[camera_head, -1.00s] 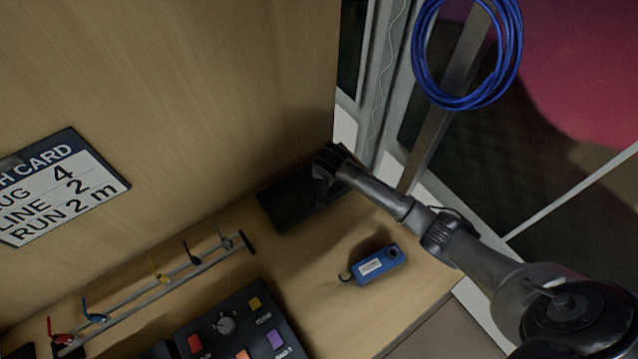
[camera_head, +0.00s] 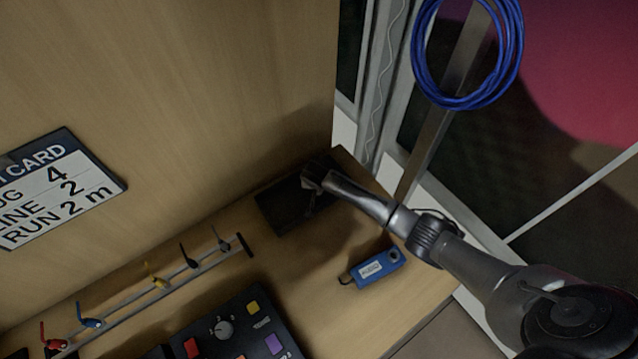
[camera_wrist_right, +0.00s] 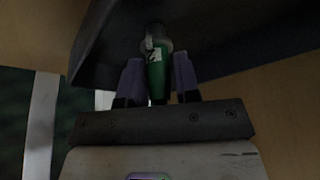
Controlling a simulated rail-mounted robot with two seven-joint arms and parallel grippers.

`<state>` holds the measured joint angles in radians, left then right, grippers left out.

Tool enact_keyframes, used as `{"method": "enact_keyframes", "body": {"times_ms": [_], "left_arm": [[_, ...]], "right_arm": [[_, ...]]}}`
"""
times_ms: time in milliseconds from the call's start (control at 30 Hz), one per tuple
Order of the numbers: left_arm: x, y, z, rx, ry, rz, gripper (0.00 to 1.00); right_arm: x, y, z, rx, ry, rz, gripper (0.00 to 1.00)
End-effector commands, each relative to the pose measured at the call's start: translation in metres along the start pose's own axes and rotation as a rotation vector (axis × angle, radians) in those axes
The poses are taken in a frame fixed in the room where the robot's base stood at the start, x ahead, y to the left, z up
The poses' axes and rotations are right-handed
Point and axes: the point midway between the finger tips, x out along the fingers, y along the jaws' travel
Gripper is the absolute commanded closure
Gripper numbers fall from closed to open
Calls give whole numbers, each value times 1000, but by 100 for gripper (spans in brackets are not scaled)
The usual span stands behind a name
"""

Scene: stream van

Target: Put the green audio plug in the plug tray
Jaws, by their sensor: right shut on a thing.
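The green audio plug (camera_wrist_right: 157,75) shows in the right wrist view, with a pale label on it, between the two fingers of my right gripper (camera_wrist_right: 157,82). The gripper is shut on it. In the head view my right gripper (camera_head: 312,180) is at the black plug tray (camera_head: 275,213), over its right part; the plug is too dark to make out there. The tray also fills the top of the wrist view (camera_wrist_right: 235,45). I cannot tell whether the plug touches the tray. My left gripper is not in view.
A rack (camera_head: 205,268) with several coloured plugs runs along the wall, left of the tray. A blue device (camera_head: 371,268) lies on the bench in front of the tray. A button panel (camera_head: 235,335) is at the bottom. A blue cable coil (camera_head: 421,60) hangs at upper right.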

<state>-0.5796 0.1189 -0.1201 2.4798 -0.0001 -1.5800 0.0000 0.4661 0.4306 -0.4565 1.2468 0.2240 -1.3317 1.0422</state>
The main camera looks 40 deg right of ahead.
Motion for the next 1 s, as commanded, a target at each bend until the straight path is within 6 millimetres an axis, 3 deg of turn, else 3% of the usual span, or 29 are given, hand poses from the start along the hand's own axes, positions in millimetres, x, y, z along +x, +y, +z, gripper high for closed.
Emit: {"method": "enact_keyframes", "body": {"times_ms": [200, 233, 467, 767, 1000], "left_arm": [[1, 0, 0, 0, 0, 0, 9], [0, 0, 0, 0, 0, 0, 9], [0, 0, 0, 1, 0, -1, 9], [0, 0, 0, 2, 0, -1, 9], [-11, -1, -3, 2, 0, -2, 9]], "right_arm": [[4, 0, 2, 0, -1, 1, 99], [3, 0, 1, 0, 0, 1, 67], [3, 0, 1, 0, 0, 1, 45], [0, 0, -1, 0, 1, 0, 45], [-36, 0, -2, -1, 2, -3, 45]]}}
